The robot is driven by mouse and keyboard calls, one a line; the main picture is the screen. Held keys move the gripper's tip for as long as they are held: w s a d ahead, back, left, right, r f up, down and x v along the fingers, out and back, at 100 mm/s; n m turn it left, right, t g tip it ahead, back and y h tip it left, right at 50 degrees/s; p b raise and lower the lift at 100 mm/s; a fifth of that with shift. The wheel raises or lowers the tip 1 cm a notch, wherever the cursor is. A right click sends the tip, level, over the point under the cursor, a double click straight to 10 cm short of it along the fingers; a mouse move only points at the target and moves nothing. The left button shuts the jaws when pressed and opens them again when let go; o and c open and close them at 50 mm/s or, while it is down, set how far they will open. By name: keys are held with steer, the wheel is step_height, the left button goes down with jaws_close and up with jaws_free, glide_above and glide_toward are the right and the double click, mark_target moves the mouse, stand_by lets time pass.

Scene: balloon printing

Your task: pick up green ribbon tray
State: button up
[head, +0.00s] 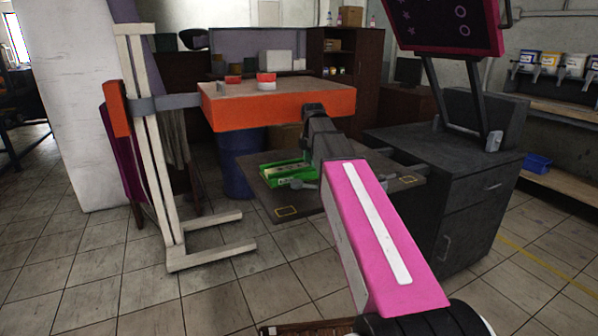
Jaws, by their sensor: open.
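The dark end of my arm, with my gripper (323,142), is close to the right side of the tray. The fingers are mostly hidden by the arm, and I see nothing held. The tray rests on the table. I cannot tell the exact gap between it and the gripper.
An orange-edged surface (280,108) with red items stands behind the tray. A white stand (160,150) is at left, and a blue barrel (237,165) is behind the table. A dark cabinet (455,195) with a tilted pink screen (450,25) stands at right. Floor is clear at front left.

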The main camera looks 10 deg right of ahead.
mark_target(299, 170)
steer(key=shift+w+f, duration=0.1)
steer(key=shift+f, duration=2.4)
jaws_close()
